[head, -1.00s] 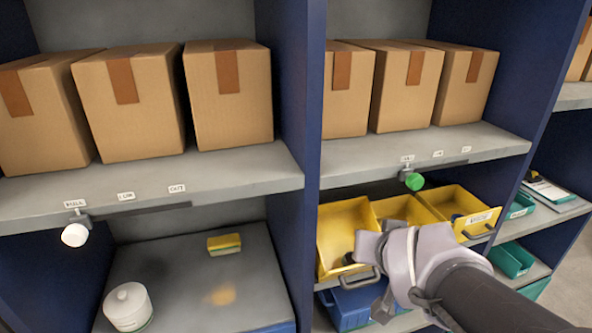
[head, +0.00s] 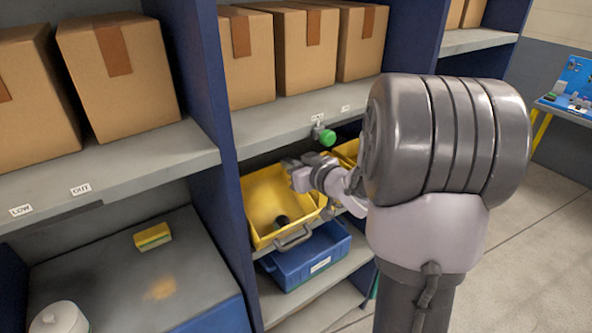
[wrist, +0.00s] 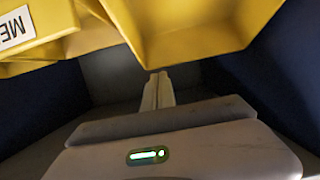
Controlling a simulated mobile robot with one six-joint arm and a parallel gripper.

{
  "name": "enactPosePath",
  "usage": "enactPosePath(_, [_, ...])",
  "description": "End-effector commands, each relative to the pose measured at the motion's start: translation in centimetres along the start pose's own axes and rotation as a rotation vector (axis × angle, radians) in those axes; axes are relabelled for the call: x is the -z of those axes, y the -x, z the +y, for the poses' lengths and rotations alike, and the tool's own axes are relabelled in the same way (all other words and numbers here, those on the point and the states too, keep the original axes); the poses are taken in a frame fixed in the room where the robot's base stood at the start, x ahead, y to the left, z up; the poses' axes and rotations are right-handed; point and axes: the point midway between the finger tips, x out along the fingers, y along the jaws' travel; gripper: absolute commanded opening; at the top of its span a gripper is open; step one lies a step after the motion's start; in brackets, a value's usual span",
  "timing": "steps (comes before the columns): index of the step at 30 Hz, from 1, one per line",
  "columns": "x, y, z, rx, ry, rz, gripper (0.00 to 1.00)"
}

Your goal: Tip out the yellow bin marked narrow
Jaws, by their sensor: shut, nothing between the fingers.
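A yellow bin (head: 262,224) with a grey front handle sits on the right bay's shelf in the head view, tilted toward me. A dark object (head: 283,221) lies in it; its front label is not readable. Another yellow bin (head: 348,149) shows partly behind my arm. My gripper (head: 288,164) is shut and empty at the back right of the first bin. In the wrist view, the shut fingertips (wrist: 158,76) are below a yellow bin (wrist: 185,35). A labelled yellow bin (wrist: 45,35) beside it reads "ME", upside down. No "narrow" label is readable.
A blue bin (head: 306,258) stands below the yellow bin. A green knob (head: 325,136) hangs from the shelf edge above. Cardboard boxes (head: 300,52) fill the upper shelf. A sponge (head: 152,236) and a white jar (head: 60,318) are at left. Open floor (head: 545,240) lies at right.

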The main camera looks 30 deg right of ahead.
Motion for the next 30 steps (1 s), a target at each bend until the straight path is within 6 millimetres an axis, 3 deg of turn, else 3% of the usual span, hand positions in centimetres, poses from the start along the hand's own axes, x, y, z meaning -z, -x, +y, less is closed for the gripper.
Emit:
enactPosePath(6, [0.0,-2.2,0.0,0.000,0.001,0.000,0.00])
enactPosePath(30, [-0.7,-3.9,0.0,0.000,0.000,-0.054,0.00])
